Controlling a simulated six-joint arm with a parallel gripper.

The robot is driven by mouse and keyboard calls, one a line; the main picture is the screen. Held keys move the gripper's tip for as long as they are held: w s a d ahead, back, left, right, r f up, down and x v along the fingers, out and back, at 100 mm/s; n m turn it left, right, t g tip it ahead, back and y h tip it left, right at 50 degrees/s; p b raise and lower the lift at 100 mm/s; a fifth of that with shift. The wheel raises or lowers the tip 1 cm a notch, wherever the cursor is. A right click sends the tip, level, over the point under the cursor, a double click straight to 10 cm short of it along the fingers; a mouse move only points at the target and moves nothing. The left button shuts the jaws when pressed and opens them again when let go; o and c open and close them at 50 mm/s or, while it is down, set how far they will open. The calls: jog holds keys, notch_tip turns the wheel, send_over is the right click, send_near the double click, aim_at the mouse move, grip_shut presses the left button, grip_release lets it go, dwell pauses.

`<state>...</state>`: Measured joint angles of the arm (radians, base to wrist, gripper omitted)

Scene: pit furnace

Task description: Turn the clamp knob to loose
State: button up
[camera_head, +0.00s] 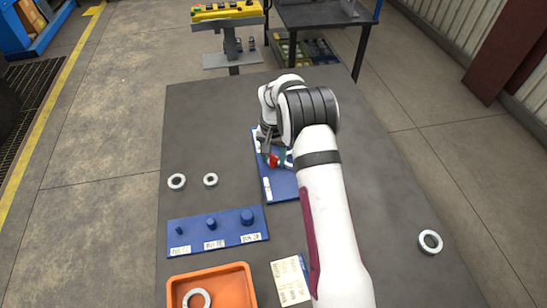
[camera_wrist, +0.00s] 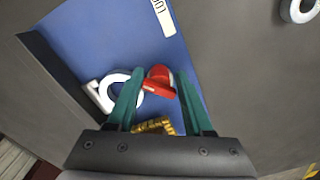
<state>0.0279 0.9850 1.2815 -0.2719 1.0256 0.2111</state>
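The red clamp knob (camera_wrist: 159,78) sits on a blue board (camera_wrist: 85,40). It also shows as a small red spot below my gripper in the head view (camera_head: 273,160). My gripper (camera_wrist: 161,74) has its two green fingers apart, one on each side of the knob, with narrow gaps showing. The knob's bar lies slanted between the fingers. A white ring-shaped part (camera_wrist: 105,92) lies beside the left finger, partly hidden by it. A white label (camera_wrist: 162,16) with partly readable letters is at the board's far edge. The gripper body hides the board's near part.
A yellow part (camera_wrist: 153,126) shows between the finger bases. In the head view, a blue peg board (camera_head: 217,231), an orange tray (camera_head: 245,285) with a ring, and a paper card (camera_head: 290,280) are in front. Loose rings lie left and right (camera_head: 430,242). The table's right side is mostly clear.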

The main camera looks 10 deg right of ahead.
aim_at(274, 155)
jog(key=shift+w+d+r, duration=0.1)
jog(key=shift+w+d, duration=0.05)
jog(key=shift+d, duration=0.05)
jog(key=m, duration=1.4)
notch_tip(274, 155, up, 16)
jog(key=f+m, duration=0.1)
jog(key=s+a+r+n, duration=0.1)
jog(key=s+r+n, duration=0.2)
jog(key=s, duration=0.4)
jog(key=s+a+r+n, duration=0.1)
jog(key=s+r+n, duration=0.2)
jog(key=s, duration=0.5)
jog(key=s+a+r+n+y, duration=0.1)
jog(key=s+n, duration=0.3)
jog(key=s, duration=0.4)
jog(key=shift+s+a+r, duration=0.25)
jog(key=shift+a+r, duration=0.05)
jog(key=shift+r, duration=0.6)
